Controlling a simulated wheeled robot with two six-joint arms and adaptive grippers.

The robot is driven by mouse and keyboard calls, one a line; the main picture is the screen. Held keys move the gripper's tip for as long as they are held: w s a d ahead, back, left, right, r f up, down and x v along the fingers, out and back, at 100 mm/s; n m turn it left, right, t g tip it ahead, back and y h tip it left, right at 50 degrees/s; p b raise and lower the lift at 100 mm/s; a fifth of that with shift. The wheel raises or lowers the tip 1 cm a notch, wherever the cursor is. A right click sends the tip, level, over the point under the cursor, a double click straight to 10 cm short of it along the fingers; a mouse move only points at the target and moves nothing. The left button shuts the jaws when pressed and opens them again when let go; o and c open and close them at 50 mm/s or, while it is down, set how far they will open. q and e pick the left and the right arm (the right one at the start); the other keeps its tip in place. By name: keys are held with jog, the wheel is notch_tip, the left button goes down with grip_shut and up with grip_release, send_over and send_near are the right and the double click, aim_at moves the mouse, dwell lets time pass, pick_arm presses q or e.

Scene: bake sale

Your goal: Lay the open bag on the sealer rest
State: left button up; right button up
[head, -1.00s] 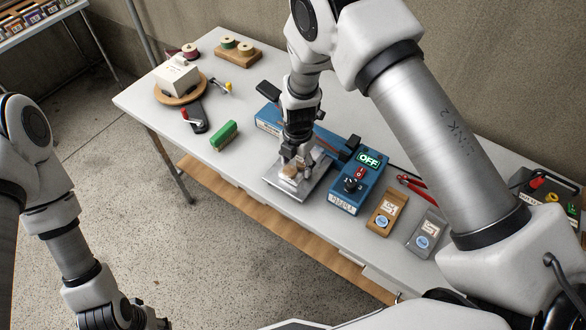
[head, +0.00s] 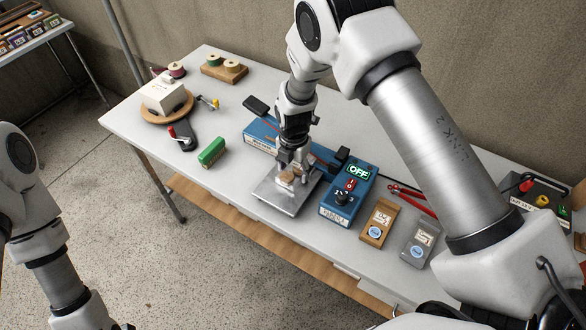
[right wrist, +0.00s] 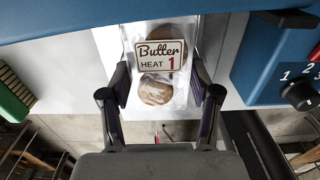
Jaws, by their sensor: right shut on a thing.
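My right gripper (head: 290,164) is shut on the clear bag (head: 287,180), above the rear part of the metal sealer rest (head: 279,202), close to the blue sealer (head: 336,213). In the right wrist view the bag (right wrist: 181,92) lies between the two fingers (right wrist: 160,104). It holds brown round cookies (right wrist: 155,91) and has a label reading "Butter HEAT 1" (right wrist: 160,57). Its far end reaches toward the sealer's blue body. I cannot tell whether the bag touches the rest. The sealer display reads OFF (head: 359,172). My left arm is at the lower left, its fingers outside the picture.
A green block-shaped brush (head: 212,152) lies left of the sealer. A white box (head: 163,97) stands on a round board at the back left.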

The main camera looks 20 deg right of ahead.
jog(key=o, duration=0.9)
notch_tip(320, 180, up, 12)
